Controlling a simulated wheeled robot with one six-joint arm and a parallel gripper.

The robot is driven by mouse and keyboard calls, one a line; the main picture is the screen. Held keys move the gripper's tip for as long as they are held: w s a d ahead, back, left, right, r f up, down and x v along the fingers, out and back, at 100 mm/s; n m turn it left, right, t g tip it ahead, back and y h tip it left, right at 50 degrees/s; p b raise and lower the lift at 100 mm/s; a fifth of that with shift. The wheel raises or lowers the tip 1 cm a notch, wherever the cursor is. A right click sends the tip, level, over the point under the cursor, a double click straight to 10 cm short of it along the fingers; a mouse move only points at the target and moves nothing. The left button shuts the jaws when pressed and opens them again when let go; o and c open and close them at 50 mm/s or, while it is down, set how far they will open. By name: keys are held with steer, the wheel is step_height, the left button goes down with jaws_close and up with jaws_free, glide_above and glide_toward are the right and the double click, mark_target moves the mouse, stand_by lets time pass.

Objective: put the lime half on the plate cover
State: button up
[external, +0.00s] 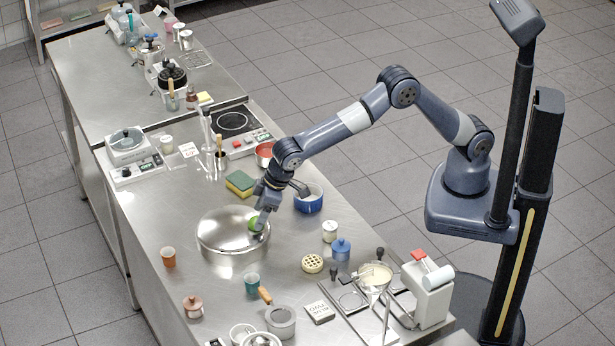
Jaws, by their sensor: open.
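The plate cover (222,238) is a wide, shiny silver round piece on the steel counter, left of my arm. The green lime half (254,224) shows at the right part of the cover's top, partly hidden by my gripper. My gripper (260,222) points down over the cover's right side, with its fingers at the lime half. The jaws are open. From this angle I cannot tell whether the fingers touch the lime half or whether it rests fully on the cover.
A yellow-green sponge (240,184) lies behind the cover and a blue pot (309,201) stands to its right. A brown cup (168,257), a teal cup (252,284) and a blue jar (341,249) stand around it. Bare counter (150,210) lies to the left.

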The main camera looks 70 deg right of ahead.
steer(key=b+v, duration=0.1)
steer(key=v, duration=0.9)
steer(key=shift+s+r+b, duration=0.2)
steer(key=shift+r+b, duration=0.05)
steer(key=shift+b, duration=0.05)
steer(key=shift+d, duration=0.1)
